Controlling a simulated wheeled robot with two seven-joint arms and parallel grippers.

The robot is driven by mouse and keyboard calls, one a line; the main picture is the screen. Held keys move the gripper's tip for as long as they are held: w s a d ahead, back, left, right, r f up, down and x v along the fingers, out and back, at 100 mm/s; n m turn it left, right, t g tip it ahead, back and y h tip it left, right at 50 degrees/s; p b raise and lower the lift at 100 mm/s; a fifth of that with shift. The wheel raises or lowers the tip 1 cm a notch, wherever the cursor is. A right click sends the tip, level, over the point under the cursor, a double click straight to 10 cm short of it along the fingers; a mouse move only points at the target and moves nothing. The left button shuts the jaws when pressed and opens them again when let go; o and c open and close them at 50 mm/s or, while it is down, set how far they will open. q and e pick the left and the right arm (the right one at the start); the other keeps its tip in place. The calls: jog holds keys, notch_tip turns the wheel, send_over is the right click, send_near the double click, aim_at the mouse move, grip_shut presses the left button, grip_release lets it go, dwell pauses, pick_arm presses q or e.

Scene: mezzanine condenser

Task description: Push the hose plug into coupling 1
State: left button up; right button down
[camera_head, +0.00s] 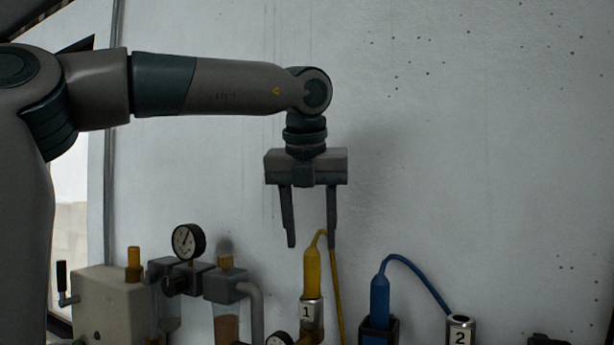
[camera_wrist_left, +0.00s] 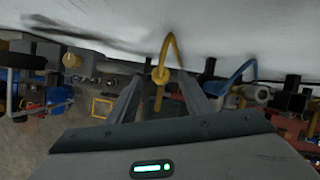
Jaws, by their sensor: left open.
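My left gripper (camera_head: 310,244) hangs pointing down in the head view, open and empty. Its fingertips are just above and around the level of the top of the yellow hose plug (camera_head: 312,272). The yellow plug stands upright at coupling 1 (camera_head: 311,314), a metal fitting with a white label "1"; how deep it sits I cannot tell. A yellow hose loops from its top and runs down on the right. In the left wrist view the yellow plug (camera_wrist_left: 160,75) shows between the two open fingers, apart from them. My right gripper is not in view.
A blue plug (camera_head: 379,297) stands in a dark holder to the right, its blue hose curving to coupling 2 (camera_head: 460,330). The pale wall behind is bare.

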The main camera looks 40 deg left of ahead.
pick_arm(q)
jog(key=v, duration=1.1)
jog(key=shift+r, duration=0.4)
jog(key=shift+d, duration=0.1)
